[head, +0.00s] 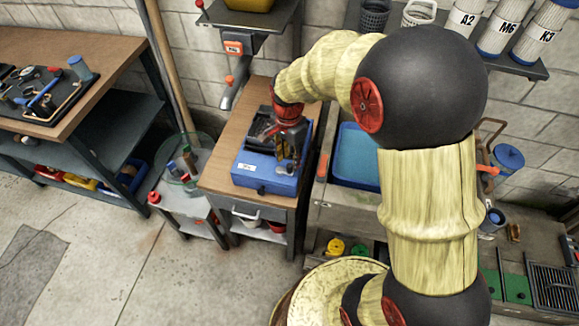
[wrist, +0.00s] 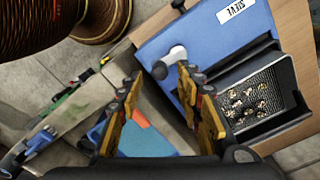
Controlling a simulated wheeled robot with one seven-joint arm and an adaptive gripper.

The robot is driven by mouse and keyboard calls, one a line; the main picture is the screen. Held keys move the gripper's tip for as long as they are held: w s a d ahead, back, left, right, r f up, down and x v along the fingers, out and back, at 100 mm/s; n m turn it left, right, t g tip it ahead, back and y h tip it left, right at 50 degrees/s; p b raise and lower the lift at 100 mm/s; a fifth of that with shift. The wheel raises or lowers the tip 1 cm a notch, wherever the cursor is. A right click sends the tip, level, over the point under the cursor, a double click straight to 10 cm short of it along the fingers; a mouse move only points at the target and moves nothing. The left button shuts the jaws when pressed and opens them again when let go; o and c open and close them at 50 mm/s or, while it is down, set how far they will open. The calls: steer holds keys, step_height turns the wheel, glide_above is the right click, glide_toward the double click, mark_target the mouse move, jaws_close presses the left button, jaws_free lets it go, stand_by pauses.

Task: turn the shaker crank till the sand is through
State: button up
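The blue shaker box (wrist: 200,35), labelled SIEVE, stands on a wooden-topped bench in the head view (head: 262,178). Its dark mesh tray (wrist: 262,90) holds several small pale pieces; I cannot make out sand in it. The crank (wrist: 174,56), with a pale arm or knob and a dark end, is at the side of the box, just beyond my fingertips in the wrist view. My gripper (wrist: 160,76) is open, its two yellow fingers apart with nothing clearly between them. In the head view my gripper (head: 289,145) is over the box and hides the crank.
A blue-lined basin (head: 355,157) is right of the bench (head: 222,165). A shelf with a yellow container (head: 249,5) hangs above and behind. A low stand with bottles (head: 185,165) and a tool workbench (head: 85,45) are left. Floor in front is clear.

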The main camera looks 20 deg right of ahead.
mark_target(289, 164)
steer(key=shift+f+b, duration=0.55)
steer(key=shift+f, duration=1.6)
steer(key=shift+c, duration=0.2)
jaws_close()
